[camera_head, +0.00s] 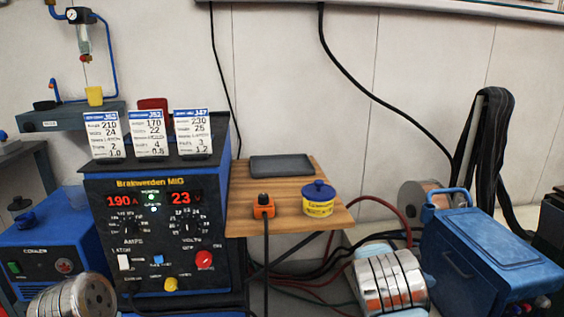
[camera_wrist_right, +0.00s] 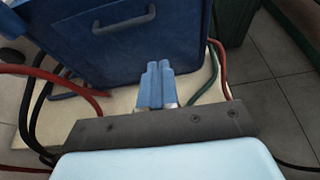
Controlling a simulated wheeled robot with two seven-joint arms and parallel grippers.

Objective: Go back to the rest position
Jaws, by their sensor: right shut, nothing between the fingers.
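My right gripper (camera_wrist_right: 155,85) shows in the right wrist view with its two blue fingers pressed together and nothing between them. It is in front of a blue case (camera_wrist_right: 135,40) with a handle, and no contact can be made out. The same kind of blue case (camera_head: 490,250) stands at the right in the head view. I cannot make out the right gripper's fingers in the head view. My left gripper is not in either view.
A welding machine (camera_head: 155,235) with lit displays and several cards on top stands left of centre. A wooden shelf (camera_head: 245,215) beside it holds a dark tray (camera_head: 282,166), an orange-black item (camera_head: 263,207) and a yellow tin (camera_head: 318,205). Cables (camera_head: 300,265) run below the shelf.

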